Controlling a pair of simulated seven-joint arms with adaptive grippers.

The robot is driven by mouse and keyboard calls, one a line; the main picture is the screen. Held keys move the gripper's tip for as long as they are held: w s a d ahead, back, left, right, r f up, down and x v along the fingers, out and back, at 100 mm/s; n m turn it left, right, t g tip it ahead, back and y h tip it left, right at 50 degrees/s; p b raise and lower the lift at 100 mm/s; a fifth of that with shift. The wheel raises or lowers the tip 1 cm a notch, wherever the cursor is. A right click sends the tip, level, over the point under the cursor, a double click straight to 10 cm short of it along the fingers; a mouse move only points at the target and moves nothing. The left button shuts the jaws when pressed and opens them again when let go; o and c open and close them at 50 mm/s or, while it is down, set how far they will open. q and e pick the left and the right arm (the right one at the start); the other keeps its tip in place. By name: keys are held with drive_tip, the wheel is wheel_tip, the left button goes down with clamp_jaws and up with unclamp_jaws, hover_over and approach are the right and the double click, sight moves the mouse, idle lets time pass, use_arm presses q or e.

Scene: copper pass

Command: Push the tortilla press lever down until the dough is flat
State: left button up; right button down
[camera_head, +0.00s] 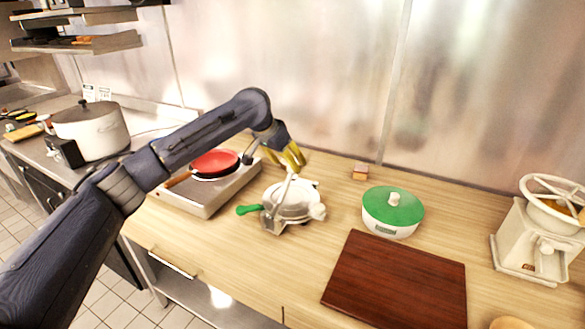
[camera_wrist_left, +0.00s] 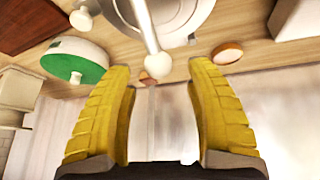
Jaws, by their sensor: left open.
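In the left wrist view the lever's round white knob (camera_wrist_left: 157,65) shows in the gap between the two open fingertips of the left gripper (camera_wrist_left: 160,72). I cannot tell whether either finger touches it. No dough is visible. My right gripper is in neither view.
A red pan (camera_head: 214,162) sits on a burner unit (camera_head: 205,201) left of the press. A green-lidded white container (camera_head: 391,213), a dark red board (camera_head: 398,284) and a white grinder (camera_head: 524,243) stand to the right. A small wooden block (camera_head: 361,172) lies near the wall.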

use_arm(q)
drive_tip(key=v, duration=0.7)
drive_tip(key=shift+s+r, duration=0.15)
drive_tip(key=shift+r, duration=0.05)
drive_tip(key=shift+a, duration=0.15)
drive_tip(key=shift+c, duration=0.4)
